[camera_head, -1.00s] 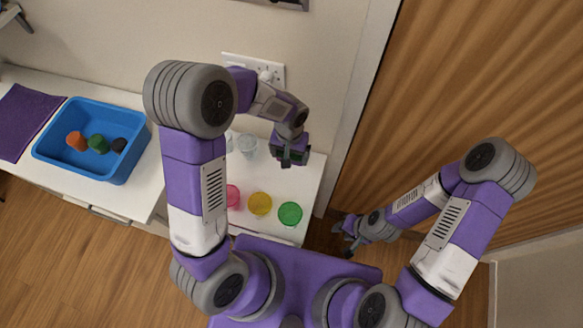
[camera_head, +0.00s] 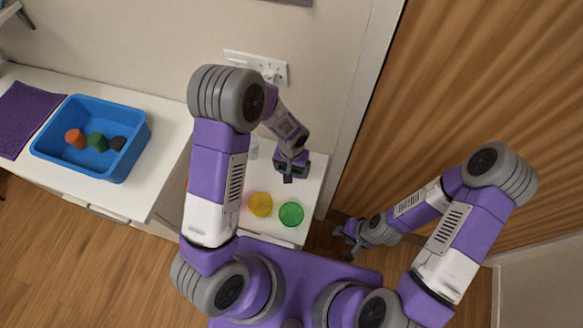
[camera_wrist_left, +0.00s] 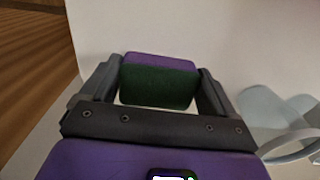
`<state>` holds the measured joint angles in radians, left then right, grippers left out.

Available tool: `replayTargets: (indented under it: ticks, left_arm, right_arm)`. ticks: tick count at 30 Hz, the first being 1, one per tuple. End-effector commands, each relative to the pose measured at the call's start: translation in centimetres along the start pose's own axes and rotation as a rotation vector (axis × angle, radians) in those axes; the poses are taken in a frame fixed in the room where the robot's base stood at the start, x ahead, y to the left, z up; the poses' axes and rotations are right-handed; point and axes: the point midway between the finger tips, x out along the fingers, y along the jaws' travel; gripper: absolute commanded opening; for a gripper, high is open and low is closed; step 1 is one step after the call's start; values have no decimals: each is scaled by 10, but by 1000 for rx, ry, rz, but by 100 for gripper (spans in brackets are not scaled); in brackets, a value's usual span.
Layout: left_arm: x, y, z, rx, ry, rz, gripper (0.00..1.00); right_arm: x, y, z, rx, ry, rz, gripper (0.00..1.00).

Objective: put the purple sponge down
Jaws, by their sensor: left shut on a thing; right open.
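My left gripper (camera_head: 290,170) is over the right end of the white counter in the head view. In the left wrist view, its two dark fingers (camera_wrist_left: 157,90) are shut on the purple sponge (camera_wrist_left: 158,60), which has a dark green face. I cannot tell whether the sponge touches the white surface under it. In the head view the sponge is mostly hidden by the gripper. My right gripper (camera_head: 350,238) is open and empty, low at the right of the counter, over the floor.
A yellow cup (camera_head: 260,204) and a green cup (camera_head: 291,214) stand near the counter's front edge. A clear cup (camera_head: 253,149) stands behind my left arm. A blue tray (camera_head: 135,155) holding several small objects and a purple mat (camera_head: 25,115) lie on the left counter.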

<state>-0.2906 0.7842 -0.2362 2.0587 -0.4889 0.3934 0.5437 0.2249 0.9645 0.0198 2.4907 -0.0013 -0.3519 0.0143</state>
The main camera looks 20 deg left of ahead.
Motion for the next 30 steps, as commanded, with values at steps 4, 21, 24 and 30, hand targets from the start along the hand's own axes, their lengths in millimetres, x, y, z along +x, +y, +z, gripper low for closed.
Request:
replayTargets:
  ticks: [4,21,24,30]
  left_arm:
    - [2,0,2,-1,-7,-1,100]
    - [-44,0,4,0,-1,1,100]
    - [-58,0,5,-1,-2,1,100]
    - [-71,0,6,1,-4,0,100]
  right_arm:
    - [0,0,0,0,0,0,43]
    - [-8,-3,0,0,0,0,43]
    - [-11,-4,0,0,0,0,43]
    - [-12,-5,0,0,0,0,43]
